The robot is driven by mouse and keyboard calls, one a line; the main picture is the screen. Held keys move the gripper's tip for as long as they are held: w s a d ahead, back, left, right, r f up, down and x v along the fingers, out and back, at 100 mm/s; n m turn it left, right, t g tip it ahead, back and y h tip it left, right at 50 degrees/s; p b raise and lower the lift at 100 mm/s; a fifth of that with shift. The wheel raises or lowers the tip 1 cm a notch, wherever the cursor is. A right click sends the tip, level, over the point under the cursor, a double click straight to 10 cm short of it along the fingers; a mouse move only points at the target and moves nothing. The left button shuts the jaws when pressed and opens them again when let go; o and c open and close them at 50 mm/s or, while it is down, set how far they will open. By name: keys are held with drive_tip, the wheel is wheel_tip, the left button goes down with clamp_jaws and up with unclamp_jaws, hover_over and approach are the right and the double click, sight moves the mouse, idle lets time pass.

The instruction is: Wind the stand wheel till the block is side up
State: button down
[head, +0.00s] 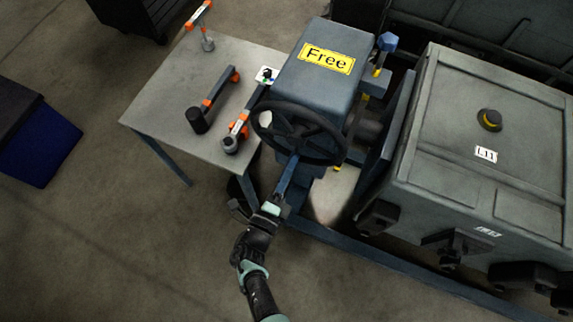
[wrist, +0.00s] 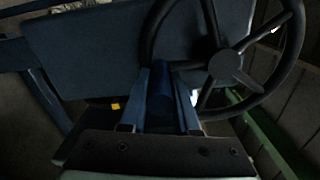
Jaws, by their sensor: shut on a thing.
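The black stand wheel (head: 301,133) is on the near face of the blue-grey gearbox housing (head: 322,85), which bears a yellow "Free" sign (head: 327,59). My gripper (head: 288,176) reaches up to the wheel's lower rim. In the wrist view its two blue fingers (wrist: 168,100) are shut on a dark blue round handle (wrist: 160,108) at the rim of the wheel (wrist: 226,64). How the handle joins the rim is hidden.
A grey table (head: 165,112) at left holds several orange-and-black tools. A blue-capped lever (head: 385,48) rises right of the housing. The stand's blue base rail (head: 380,258) runs along the floor below the block. A dark blue bin (head: 42,145) stands far left. The floor at lower left is clear.

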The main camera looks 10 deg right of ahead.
drive_tip(key=shift+s+d+f, duration=0.1)
drive_tip(key=shift+s+f, duration=0.1)
drive_tip(key=c, duration=0.8)
unclamp_jaws()
drive_tip(key=shift+o, duration=0.7)
drive_tip(key=shift+w+r, duration=0.15)
drive_tip(key=v, duration=1.3)
